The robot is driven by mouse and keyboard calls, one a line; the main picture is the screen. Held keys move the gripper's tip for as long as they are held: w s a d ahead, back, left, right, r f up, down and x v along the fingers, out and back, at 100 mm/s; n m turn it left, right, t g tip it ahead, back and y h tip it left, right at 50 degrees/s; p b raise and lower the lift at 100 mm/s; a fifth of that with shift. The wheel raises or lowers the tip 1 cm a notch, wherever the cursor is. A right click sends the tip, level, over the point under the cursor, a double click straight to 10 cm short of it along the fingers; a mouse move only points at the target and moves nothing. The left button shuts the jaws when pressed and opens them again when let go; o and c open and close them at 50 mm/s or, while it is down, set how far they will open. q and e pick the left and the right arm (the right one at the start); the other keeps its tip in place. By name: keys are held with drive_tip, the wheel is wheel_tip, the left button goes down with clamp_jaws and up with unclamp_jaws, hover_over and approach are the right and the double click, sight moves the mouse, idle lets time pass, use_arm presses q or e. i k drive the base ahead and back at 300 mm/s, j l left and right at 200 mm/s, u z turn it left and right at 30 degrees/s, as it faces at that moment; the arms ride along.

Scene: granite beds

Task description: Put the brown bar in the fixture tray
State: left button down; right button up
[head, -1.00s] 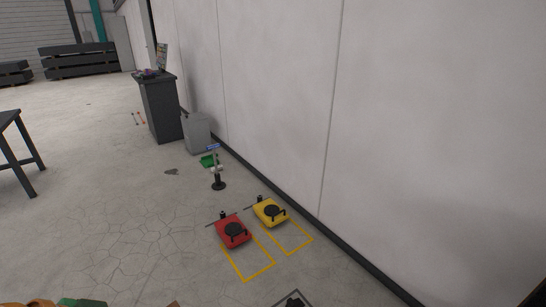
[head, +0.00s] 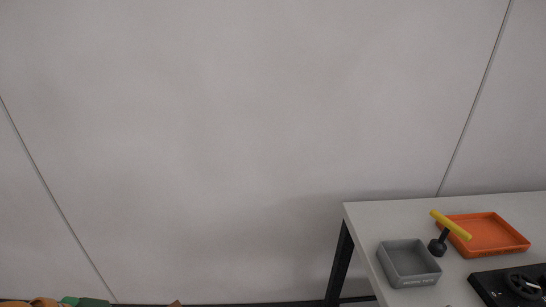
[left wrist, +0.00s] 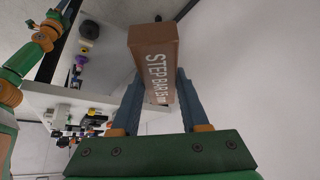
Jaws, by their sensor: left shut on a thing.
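The brown bar (left wrist: 153,48), a block with white lettering that reads "STEP BAR", is between the fingers of my left gripper (left wrist: 159,84) in the left wrist view. The gripper is shut on it, and the bar sticks out past the fingertips. In the head view a grey open tray (head: 409,262) and an orange open tray (head: 487,234) sit on a light table at the lower right. The grey tray has a small label on its front that I cannot read. I cannot tell which one is the fixture tray. My right gripper is not in view.
The light table (head: 374,220) has dark legs and stands by the pale wall (head: 230,130). A black device (head: 512,288) lies at the front right.

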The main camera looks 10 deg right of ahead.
sight(480, 237)
drive_tip(key=i+z, duration=0.2)
drive_tip(key=z, duration=0.25)
drive_tip(key=i+j+z, duration=0.1)
drive_tip(key=z, duration=0.35)
drive_tip(key=i+j+z, duration=0.15)
drive_tip(key=z, duration=0.35)
drive_tip(key=i+j+z, duration=0.2)
drive_tip(key=z, duration=0.25)
drive_tip(key=j+z, duration=0.25)
drive_tip(key=z, duration=0.2)
drive_tip(key=i+j+z, duration=0.1)
drive_tip(key=j+z, duration=0.2)
drive_tip(key=z, duration=0.15)
drive_tip(key=j+z, duration=0.25)
drive_tip(key=z, duration=0.2)
drive_tip(key=j+z, duration=0.3)
drive_tip(key=z, duration=0.2)
